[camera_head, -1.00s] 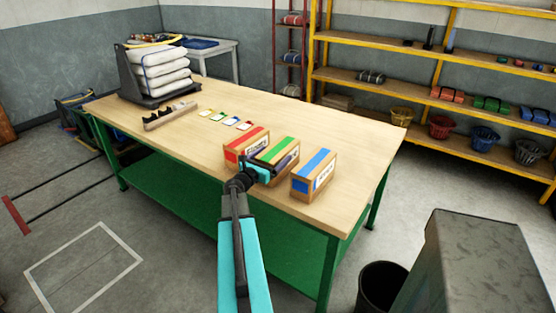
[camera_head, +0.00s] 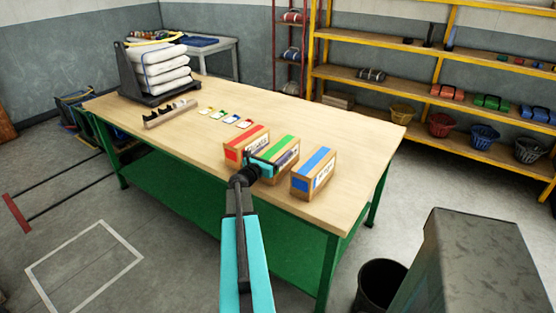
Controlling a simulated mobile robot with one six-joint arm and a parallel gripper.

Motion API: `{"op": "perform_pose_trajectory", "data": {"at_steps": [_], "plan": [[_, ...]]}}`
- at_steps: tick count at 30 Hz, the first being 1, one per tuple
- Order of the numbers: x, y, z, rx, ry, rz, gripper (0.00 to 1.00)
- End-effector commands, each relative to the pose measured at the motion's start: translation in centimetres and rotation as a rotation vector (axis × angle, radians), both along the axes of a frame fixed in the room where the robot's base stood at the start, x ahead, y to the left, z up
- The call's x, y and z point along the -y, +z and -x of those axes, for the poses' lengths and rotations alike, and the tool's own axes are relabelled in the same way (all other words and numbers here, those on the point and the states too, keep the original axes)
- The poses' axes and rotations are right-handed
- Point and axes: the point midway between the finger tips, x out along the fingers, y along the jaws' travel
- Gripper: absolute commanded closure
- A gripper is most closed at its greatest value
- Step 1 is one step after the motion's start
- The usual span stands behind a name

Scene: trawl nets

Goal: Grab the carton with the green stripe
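The carton with the green stripe (camera_head: 279,150) stands on the wooden table between two like cartons. The carton with the red stripe (camera_head: 246,147) is on its left and the carton with the blue stripe (camera_head: 314,173) on its right. My gripper (camera_head: 274,163) is at the near side of the green-striped carton, low over the table, and hides part of its front. One dark finger shows along the carton's right side. The other finger is hidden, so I cannot tell whether the gripper touches or grips the carton.
The table (camera_head: 205,155) also holds several coloured tags (camera_head: 223,118), a rack with dark pegs (camera_head: 170,113) and stacked white sacks (camera_head: 160,70). A black bin (camera_head: 382,283) and a grey block (camera_head: 465,265) stand at the lower right. Yellow shelves (camera_head: 440,88) line the back.

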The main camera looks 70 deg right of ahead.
Motion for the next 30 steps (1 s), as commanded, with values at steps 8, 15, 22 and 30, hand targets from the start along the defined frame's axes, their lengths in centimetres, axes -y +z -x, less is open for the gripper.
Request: {"op": "perform_pose_trajectory", "data": {"at_steps": [8,15,22,30], "plan": [[0.0,0.0,0.0,0.000,0.001,0.000,0.74],[0.0,0.2,0.0,-0.002,0.000,0.003,0.76],[0.0,0.6,0.0,-0.002,0.000,0.003,0.76],[-0.1,2.5,0.0,0.000,0.000,0.004,0.76]]}}
